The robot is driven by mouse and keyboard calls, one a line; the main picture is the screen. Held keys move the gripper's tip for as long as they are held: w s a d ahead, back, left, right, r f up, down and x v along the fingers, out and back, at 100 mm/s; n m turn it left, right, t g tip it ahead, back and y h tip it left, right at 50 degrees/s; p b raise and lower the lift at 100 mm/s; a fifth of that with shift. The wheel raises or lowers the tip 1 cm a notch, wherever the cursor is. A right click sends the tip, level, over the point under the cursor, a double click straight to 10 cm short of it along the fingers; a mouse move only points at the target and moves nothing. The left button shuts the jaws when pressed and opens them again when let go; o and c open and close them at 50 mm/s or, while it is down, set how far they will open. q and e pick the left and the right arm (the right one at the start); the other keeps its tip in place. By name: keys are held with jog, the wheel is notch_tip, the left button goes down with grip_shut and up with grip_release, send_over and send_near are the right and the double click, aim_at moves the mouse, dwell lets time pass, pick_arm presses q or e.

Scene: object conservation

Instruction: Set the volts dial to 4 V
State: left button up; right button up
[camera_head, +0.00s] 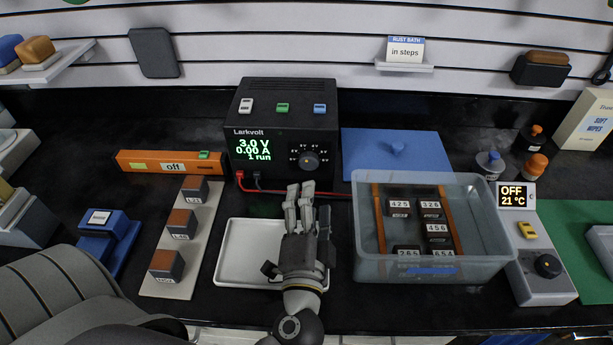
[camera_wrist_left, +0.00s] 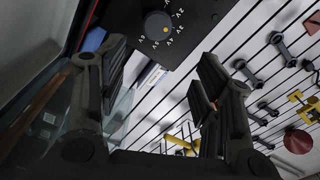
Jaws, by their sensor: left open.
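The black power supply labelled Larkvolt (camera_head: 285,125) stands at the back of the bench. Its green display (camera_head: 253,148) reads 3.0 V, 0.00 A and 1 run. Its round volts dial (camera_head: 309,159) sits at the right of the front face, ringed by small volt marks. The dial also shows at the top of the left wrist view (camera_wrist_left: 158,26), with a yellow dot on it. My left gripper (camera_head: 303,194) is in front of the supply, below the dial and apart from it. Its fingers (camera_wrist_left: 160,62) are spread with nothing between them. My right gripper is not in view.
Red and black leads (camera_head: 240,179) plug in below the display. A white tray (camera_head: 228,252) lies under my left gripper. A clear tub (camera_head: 490,225) with number blocks stands to the right. Button blocks on a strip (camera_head: 157,255) and an orange bar marked off (camera_head: 140,165) are left.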

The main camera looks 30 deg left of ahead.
aim_at(308, 165)
pick_arm(q)
jog(key=shift+a+f+n, duration=0.3)
jog(key=shift+a+f, duration=0.05)
jog(key=shift+f, duration=0.25)
jog(key=shift+w+a, duration=0.15)
jog(key=p+x, duration=0.4)
jog(key=x, duration=0.5)
jog(key=shift+r, duration=0.15)
jog(key=shift+w+a, duration=0.35)
jog(key=shift+w, duration=0.1)
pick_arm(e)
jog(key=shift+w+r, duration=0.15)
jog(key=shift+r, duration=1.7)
pick_arm(q)
jog(key=c, duration=1)
